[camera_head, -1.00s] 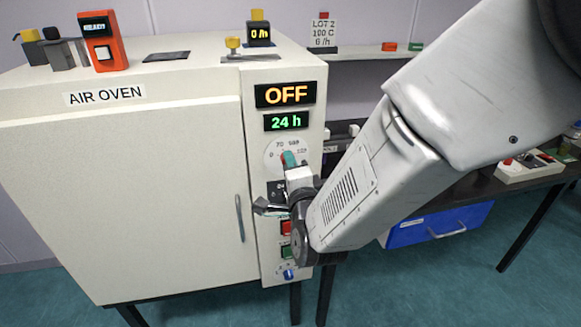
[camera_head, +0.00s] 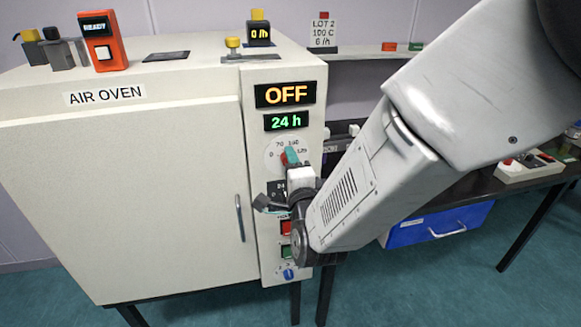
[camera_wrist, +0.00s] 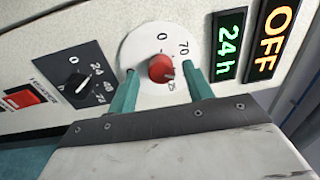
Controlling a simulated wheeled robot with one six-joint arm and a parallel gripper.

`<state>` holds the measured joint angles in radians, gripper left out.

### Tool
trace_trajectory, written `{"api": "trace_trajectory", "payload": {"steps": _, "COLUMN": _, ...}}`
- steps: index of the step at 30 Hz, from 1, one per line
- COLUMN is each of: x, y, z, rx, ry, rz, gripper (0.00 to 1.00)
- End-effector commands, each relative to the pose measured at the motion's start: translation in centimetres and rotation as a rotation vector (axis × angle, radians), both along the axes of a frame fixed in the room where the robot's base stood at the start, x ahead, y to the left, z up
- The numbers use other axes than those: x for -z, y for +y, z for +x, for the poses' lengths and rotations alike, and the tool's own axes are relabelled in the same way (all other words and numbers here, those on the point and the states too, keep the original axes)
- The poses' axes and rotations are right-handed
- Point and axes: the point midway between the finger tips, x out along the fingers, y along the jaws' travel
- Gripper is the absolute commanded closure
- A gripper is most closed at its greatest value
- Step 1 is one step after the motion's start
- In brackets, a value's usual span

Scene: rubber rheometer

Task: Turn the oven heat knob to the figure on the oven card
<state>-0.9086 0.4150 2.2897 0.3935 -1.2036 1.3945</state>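The oven heat knob (camera_wrist: 162,68) is red and sits on a round white dial (camera_wrist: 140,47) marked 0 and 70, with further figures partly hidden. My gripper (camera_wrist: 160,77) has its two teal fingers apart, one on each side of the knob, with gaps showing between fingers and knob. In the head view my gripper (camera_head: 290,157) is at the dial and covers part of it. The knob's pointer setting is too small to read surely. The oven card (camera_head: 323,33) stands on the shelf and reads LOT 2, 100 C, 6 /h. The air oven (camera_head: 130,190) display reads OFF.
A 24 h display (camera_head: 286,122) sits above the dial. A black timer knob (camera_wrist: 78,85) and a red switch (camera_wrist: 25,98) lie beside it in the wrist view. The door handle (camera_head: 240,218) is left of the panel. A bench with a blue drawer (camera_head: 440,224) stands at right.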

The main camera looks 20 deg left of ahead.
Motion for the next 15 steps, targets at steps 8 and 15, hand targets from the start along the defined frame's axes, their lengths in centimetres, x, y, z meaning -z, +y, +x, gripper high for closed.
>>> {"api": "trace_trajectory", "payload": {"steps": 8, "x": 0.0, "y": -0.4, "z": -0.8, "rx": -0.002, "ry": 0.0, "rz": 0.0, "gripper": 0.49}}
{"api": "trace_trajectory", "payload": {"steps": 15, "x": 0.1, "y": -2.5, "z": -4.3, "rx": -0.002, "ry": -0.001, "rz": 0.0, "gripper": 0.49}}
